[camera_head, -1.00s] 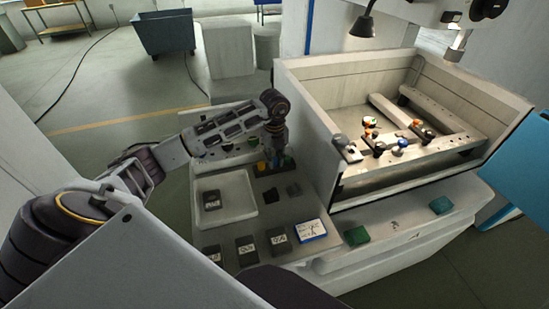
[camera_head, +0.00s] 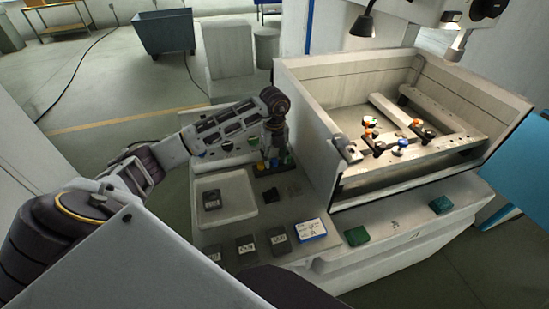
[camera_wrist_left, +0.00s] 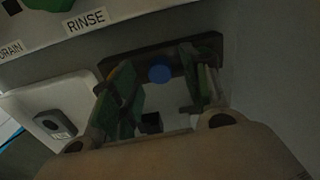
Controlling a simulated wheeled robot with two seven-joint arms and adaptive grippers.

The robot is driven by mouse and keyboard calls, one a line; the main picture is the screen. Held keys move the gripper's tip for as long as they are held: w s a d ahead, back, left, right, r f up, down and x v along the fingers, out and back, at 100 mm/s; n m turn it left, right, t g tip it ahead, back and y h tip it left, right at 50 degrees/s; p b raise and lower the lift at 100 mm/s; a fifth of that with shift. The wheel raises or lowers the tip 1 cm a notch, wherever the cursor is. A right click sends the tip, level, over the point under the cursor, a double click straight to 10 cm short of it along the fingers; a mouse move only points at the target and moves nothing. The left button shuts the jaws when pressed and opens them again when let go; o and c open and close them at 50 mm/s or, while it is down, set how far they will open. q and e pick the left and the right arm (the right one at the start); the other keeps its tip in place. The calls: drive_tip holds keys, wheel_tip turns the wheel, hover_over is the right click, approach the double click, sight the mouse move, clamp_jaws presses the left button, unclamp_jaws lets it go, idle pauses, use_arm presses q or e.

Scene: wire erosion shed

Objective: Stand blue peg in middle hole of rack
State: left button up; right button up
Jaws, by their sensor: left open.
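The blue peg (camera_wrist_left: 159,74) shows end-on as a round blue top in the left wrist view, over the dark rack (camera_wrist_left: 186,56). I cannot tell how deep it sits or which hole it is in. My left gripper (camera_wrist_left: 163,92) is open, with its green-padded fingers apart on either side of the peg. In the head view my left gripper (camera_head: 273,150) points down at the far end of the bench, close to the small blue peg top (camera_head: 289,160). The arm and fingers hide much of the rack there. My right gripper is not in view.
Several dark blocks and a blue-edged card (camera_head: 312,231) lie nearer. The high-walled machine tank (camera_head: 325,90) stands close on the right. A RINSE label (camera_wrist_left: 86,20) shows in the wrist view.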

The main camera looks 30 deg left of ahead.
use_arm(q)
wheel_tip(320, 180, up, 11)
drive_tip(key=shift+r, duration=0.15)
idle(0.5)
idle(1.1)
